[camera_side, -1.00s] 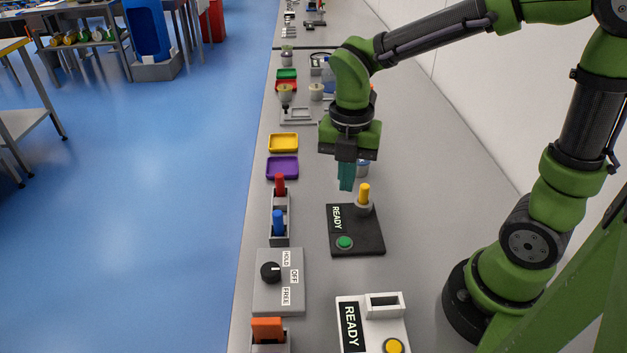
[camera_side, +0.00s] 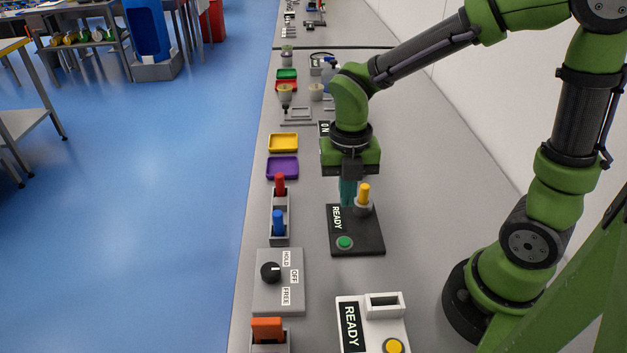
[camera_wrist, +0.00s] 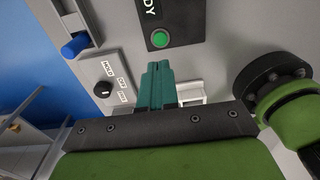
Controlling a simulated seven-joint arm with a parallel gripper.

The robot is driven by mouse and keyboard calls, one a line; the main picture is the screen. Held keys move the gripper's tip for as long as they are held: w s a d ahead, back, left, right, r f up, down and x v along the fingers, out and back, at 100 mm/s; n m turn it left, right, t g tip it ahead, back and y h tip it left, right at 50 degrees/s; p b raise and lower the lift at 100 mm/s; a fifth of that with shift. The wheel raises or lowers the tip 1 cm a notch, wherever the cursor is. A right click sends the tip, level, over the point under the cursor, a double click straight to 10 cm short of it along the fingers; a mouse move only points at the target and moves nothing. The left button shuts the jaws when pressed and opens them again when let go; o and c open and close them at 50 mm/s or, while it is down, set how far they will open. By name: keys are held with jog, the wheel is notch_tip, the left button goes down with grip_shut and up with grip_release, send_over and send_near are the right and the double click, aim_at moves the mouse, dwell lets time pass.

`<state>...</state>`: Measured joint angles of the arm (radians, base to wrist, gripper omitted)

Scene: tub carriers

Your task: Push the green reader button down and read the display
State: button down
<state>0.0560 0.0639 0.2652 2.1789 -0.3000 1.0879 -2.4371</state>
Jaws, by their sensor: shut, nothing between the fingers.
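The green button (camera_side: 344,243) sits on the near left corner of a dark reader plate (camera_side: 371,243). The reader's display (camera_side: 336,218) reads "READY". A yellow-topped peg (camera_side: 364,193) stands in a grey socket at the plate's far right. My gripper (camera_side: 348,203) has teal fingers shut together and empty, pointing down at the plate's far edge, behind the button and beside the peg. Whether the tips touch the plate cannot be told. In the wrist view the fingers (camera_wrist: 158,68) lie just below the green button (camera_wrist: 159,39), with part of the display (camera_wrist: 148,6) above it.
A white unit (camera_side: 398,308) with its own "READY" display and yellow button stands nearer. A grey knob box (camera_side: 291,302) and a holder with red and blue pegs (camera_side: 279,240) are on the left. Purple (camera_side: 283,178) and yellow (camera_side: 283,151) trays lie behind.

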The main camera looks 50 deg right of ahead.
aim_at(346, 240)
jog(key=f, duration=1)
jog(key=shift+s, duration=0.2)
notch_tip(346, 240, down, 2)
jog(key=shift+f, duration=0.1)
jog(key=shift+s, duration=0.1)
jog(key=shift+d, duration=0.1)
notch_tip(346, 240, up, 9)
jog(key=shift+w+r, duration=0.2)
jog(key=shift+w, duration=0.2)
jog(key=shift+a, duration=0.2)
